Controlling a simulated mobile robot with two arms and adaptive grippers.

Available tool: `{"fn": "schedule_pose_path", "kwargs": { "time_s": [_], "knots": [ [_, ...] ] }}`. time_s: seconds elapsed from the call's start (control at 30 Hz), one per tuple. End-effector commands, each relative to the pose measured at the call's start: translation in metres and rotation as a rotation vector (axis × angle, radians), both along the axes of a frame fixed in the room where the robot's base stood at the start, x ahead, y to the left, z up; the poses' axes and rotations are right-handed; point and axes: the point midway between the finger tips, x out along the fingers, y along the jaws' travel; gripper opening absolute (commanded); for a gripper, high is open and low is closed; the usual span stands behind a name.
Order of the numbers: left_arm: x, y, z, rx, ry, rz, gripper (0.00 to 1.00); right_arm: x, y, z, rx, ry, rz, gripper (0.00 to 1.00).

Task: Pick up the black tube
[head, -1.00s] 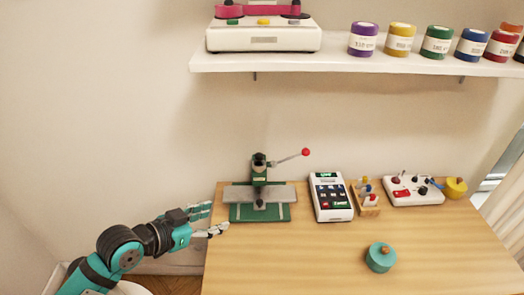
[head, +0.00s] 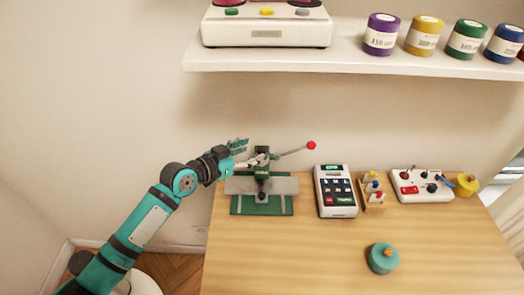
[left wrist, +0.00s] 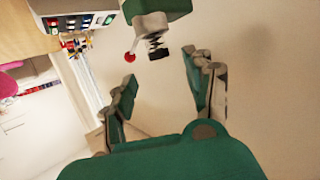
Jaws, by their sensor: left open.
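A green press (head: 262,204) with a grey plate and a red-knobbed lever stands at the table's back left. In the left wrist view the press head (left wrist: 165,12) carries a dark, ribbed part (left wrist: 156,44) on its end. I cannot tell whether this is the black tube; no loose black tube shows clearly. My left gripper (head: 250,153) is open and empty beside the top of the press, its fingers partly overlapping it in the head view. In the left wrist view, its spread fingers (left wrist: 160,68) show with the press head just beyond them. My right gripper is out of view.
A calculator-like device (head: 336,191), a small wooden rack (head: 371,195) and a white control box (head: 421,186) stand right of the press. A teal round pot (head: 382,258) sits nearer the front. A shelf (head: 300,60) overhangs the wall. The wooden table's (head: 290,255) front left is clear.

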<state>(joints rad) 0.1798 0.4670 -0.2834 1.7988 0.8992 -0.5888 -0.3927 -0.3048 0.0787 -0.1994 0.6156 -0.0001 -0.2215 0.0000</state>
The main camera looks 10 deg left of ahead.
Motion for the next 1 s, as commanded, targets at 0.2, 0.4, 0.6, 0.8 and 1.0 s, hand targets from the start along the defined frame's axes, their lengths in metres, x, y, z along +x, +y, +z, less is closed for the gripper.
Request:
{"fn": "schedule_pose_path", "kwargs": {
  "time_s": [0.2,0.4,0.6,0.8,1.0],
  "knots": [
    [0.011,-0.007,-0.005,0.000,0.002,-0.001,0.53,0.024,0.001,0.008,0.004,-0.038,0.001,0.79],
    [0.032,-0.019,-0.018,-0.002,0.003,0.000,0.53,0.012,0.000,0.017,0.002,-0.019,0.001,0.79],
    [0.045,-0.027,-0.024,0.001,0.001,0.000,0.53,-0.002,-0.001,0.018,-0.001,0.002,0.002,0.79],
    [0.046,-0.027,-0.026,0.001,0.000,0.000,0.53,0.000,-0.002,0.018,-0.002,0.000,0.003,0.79],
    [0.045,-0.027,-0.026,0.001,0.001,0.000,0.30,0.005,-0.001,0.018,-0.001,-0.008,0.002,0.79]
  ]
}}
